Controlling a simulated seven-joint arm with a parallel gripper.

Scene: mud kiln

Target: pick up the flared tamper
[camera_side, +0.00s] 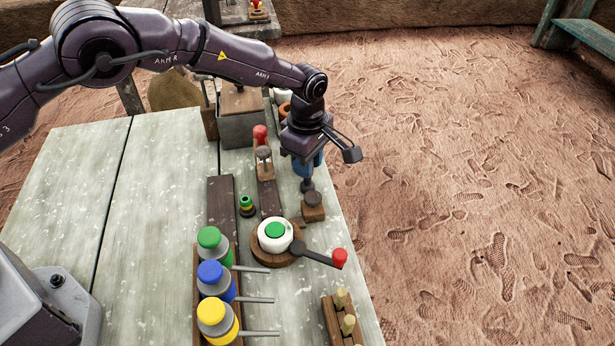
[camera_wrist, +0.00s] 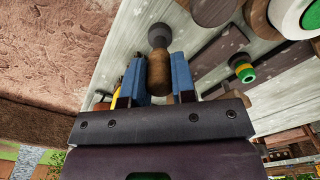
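The flared tamper (camera_wrist: 158,68) has a brown wooden handle and a dark grey rounded foot. In the wrist view its handle lies between the two blue fingers of my gripper (camera_wrist: 160,78), which appear to press on it from both sides. The foot points away from my palm. In the side view my gripper (camera_side: 309,168) points down near the table's right edge, and the tamper's dark lower end (camera_side: 307,185) shows below the fingers. It is at or just above a small wooden block (camera_side: 314,213); I cannot tell whether they touch. The handle is mostly hidden there.
A white pot with a green centre (camera_side: 275,231) sits on a round wooden board with a red-knobbed lever (camera_side: 339,258). Green, blue and yellow canisters (camera_side: 211,317) stand in a rack. A red-knobbed tool (camera_side: 260,133) and grey box (camera_side: 240,128) are behind. The table's left is clear.

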